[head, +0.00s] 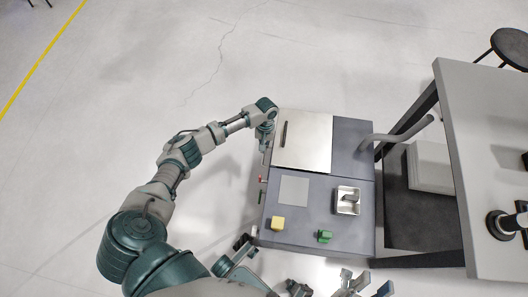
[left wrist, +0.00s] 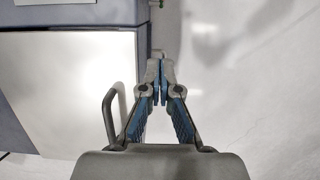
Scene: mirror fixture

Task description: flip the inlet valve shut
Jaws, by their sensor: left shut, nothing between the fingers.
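On the left side of the grey cabinet (head: 315,240), a small red handle (head: 261,180) and a small dark green one (head: 260,197) stick out. They look like valve levers, but they are too small to tell which is the inlet or how each is turned. A tiny coloured bit of them shows at the top of the left wrist view (left wrist: 160,3). My left gripper (head: 264,148) points down beside the cabinet's left side, behind the handles and apart from them. Its fingers (left wrist: 159,65) are together and empty. My right gripper (head: 369,281) is at the bottom edge, partly cut off, with its fingers apart.
A workbench (head: 460,110) stands at right. The floor left of the cabinet is clear.

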